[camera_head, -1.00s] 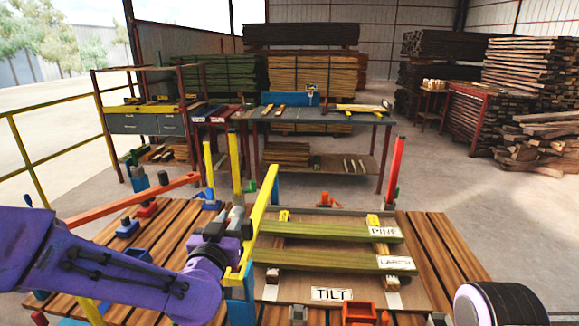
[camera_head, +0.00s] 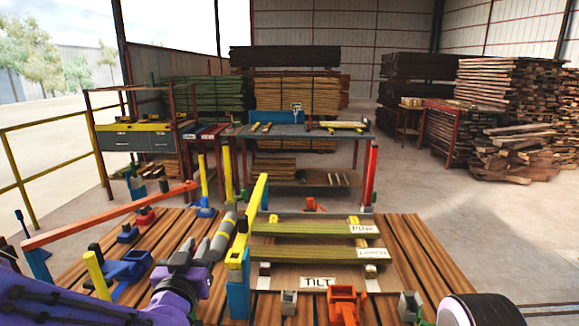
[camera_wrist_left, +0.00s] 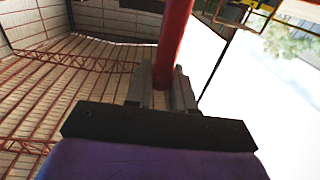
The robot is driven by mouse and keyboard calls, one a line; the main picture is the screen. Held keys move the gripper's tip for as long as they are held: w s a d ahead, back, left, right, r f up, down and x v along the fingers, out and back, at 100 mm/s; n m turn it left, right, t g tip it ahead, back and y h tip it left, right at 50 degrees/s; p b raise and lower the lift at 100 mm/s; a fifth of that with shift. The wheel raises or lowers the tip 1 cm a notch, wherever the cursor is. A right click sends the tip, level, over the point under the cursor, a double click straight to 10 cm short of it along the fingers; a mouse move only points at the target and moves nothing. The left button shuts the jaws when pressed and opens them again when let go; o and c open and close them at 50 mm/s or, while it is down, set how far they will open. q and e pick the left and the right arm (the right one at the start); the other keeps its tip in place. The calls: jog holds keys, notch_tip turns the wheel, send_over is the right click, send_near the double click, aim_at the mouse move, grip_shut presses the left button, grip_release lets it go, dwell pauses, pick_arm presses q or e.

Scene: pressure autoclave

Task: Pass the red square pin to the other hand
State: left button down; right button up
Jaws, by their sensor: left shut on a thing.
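In the left wrist view, a long red pin (camera_wrist_left: 174,40) stands between the two grey fingers of my left gripper (camera_wrist_left: 162,88), which is shut on it. The pin runs from between the fingers to the top edge of that view. In the head view my left gripper (camera_head: 218,240) is over the left-middle of the slatted table, beside a yellow bar (camera_head: 254,212). I cannot clearly make out the held pin there. My right gripper is not in view; only a dark, pale-rimmed part of my right arm shows at the lower right.
The slatted table (camera_head: 420,240) carries a board with green planks (camera_head: 300,252) and a TILT label (camera_head: 318,283). An orange block (camera_head: 345,305) stands at its front. A long orange bar (camera_head: 110,214) is at the left, and a red post (camera_head: 370,175) stands at the back right.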

pick_arm(q)
jog(key=s+f, duration=0.4)
jog(key=f, duration=0.9)
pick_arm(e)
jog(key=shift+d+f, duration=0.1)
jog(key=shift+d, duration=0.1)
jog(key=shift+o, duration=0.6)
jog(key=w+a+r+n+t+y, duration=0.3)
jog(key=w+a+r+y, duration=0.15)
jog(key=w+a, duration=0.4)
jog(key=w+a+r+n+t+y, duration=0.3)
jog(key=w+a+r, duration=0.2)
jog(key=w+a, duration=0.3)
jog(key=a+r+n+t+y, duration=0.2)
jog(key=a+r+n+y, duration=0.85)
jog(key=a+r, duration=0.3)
pick_arm(q)
jog(key=s+d+f+m+g+h, duration=0.1)
jog(key=s+d+m+g+h, duration=0.1)
jog(key=s+d+m+h, duration=0.2)
jog(key=s+d+m+g+h, duration=0.2)
jog(key=s+d+m+h, duration=0.2)
jog(key=d+h, duration=0.4)
jog(key=shift+d+f, duration=0.35)
jog(key=shift+d, duration=0.05)
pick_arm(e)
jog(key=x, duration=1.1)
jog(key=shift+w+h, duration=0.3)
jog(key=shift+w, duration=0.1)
